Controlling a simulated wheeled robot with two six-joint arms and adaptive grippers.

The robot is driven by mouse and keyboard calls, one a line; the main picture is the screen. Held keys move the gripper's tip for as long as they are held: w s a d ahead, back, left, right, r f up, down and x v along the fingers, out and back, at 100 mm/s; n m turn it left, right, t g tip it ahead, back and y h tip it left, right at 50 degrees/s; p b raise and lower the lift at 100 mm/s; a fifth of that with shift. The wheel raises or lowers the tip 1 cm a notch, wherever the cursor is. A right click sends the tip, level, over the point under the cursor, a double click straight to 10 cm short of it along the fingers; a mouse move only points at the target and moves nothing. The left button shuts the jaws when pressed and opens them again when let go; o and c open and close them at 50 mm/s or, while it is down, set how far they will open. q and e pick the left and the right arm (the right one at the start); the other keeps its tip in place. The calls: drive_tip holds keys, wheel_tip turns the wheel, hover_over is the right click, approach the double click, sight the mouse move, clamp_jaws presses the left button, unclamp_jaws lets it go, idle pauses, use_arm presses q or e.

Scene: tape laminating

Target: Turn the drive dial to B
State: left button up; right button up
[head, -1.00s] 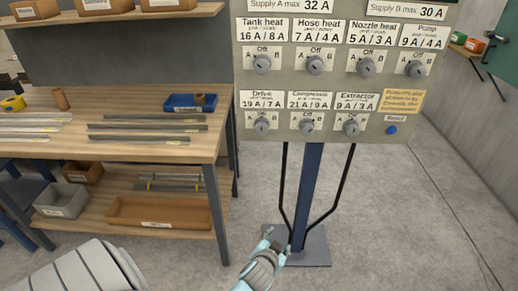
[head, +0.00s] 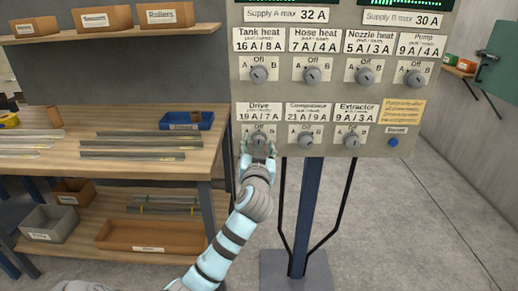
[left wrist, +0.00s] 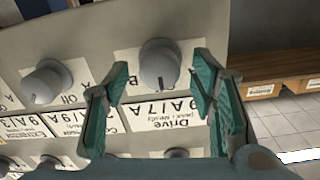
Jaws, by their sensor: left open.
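The drive dial (head: 259,140) is a grey round knob under the Drive label, at the lower left of the control panel (head: 420,112). My left gripper (head: 258,150) is open in front of it, coming from below. In the left wrist view, the dial (left wrist: 158,62) sits between the two spread green fingers of the gripper (left wrist: 162,78), with a gap on both sides. The dark mark on the dial points toward the Drive label, on the Off side. The fingers partly hide the A and B letters. My right gripper is out of view.
The compressor dial (head: 305,141) is close to the right of the drive dial, and the extractor dial (head: 351,140) is beyond it. A blue reset button (head: 393,142) is at the lower right. A wooden workbench (head: 60,165) with strips and a blue tray (head: 187,121) stands left.

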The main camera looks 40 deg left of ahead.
use_arm(q)
drive_tip(key=shift+w+a, duration=0.1)
drive_tip(key=c, duration=1.1)
drive_tip(key=shift+c, duration=0.2)
drive_tip(key=m+p, duration=0.2)
drive_tip(key=shift+r+p, duration=0.2)
drive_tip(key=shift+p, duration=0.15)
drive_tip(key=shift+m+p, duration=1.15)
drive_tip(key=shift+m, duration=0.05)
drive_tip(key=m+p, duration=0.3)
drive_tip(key=m, duration=0.1)
drive_tip(key=shift+f, duration=0.1)
drive_tip(key=shift+m, duration=0.3)
